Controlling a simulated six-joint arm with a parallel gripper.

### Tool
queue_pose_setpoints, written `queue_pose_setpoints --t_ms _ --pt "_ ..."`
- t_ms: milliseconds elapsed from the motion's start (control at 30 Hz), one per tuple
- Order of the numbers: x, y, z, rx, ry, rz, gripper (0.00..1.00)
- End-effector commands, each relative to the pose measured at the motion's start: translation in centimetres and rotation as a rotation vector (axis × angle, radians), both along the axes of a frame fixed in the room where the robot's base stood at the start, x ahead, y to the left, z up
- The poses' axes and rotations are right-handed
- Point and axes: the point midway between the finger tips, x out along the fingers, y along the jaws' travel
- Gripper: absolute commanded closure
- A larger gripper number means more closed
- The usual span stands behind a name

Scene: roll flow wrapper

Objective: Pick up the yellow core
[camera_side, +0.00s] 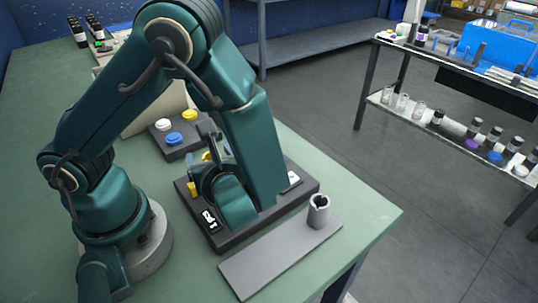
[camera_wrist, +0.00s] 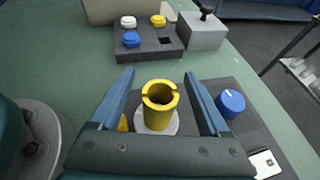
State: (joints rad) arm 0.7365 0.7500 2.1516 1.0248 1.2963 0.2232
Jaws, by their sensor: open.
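The yellow core (camera_wrist: 160,112) is a short upright hollow tube with a notched rim, standing on a round pale disc (camera_wrist: 143,127) in the wrist view. My gripper (camera_wrist: 165,80) is open, with one blue finger on each side of the core and visible gaps between. The fingers do not touch the core. In the side view, my arm hides most of the gripper and core; only a small yellow patch (camera_side: 206,156) shows by the wrist.
A dark base plate (camera_side: 300,186) lies under my wrist, with a blue knob (camera_wrist: 231,102) right of the core. A dark panel (camera_wrist: 125,50) with white, yellow and blue caps is behind. A grey tube (camera_side: 318,210) stands on a grey plate (camera_side: 265,265) in front.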

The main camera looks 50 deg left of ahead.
Motion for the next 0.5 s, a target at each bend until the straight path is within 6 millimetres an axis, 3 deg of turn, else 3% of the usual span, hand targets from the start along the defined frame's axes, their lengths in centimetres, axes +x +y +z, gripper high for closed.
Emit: queue_pose_setpoints --t_ms 267,467,500 --pt "0.03 0.23 -0.13 -0.002 0.0 0.0 0.21" --pt "0.03 0.21 -0.11 -0.002 0.0 0.0 0.93" --pt "0.03 0.21 -0.11 -0.002 0.0 0.001 1.0"
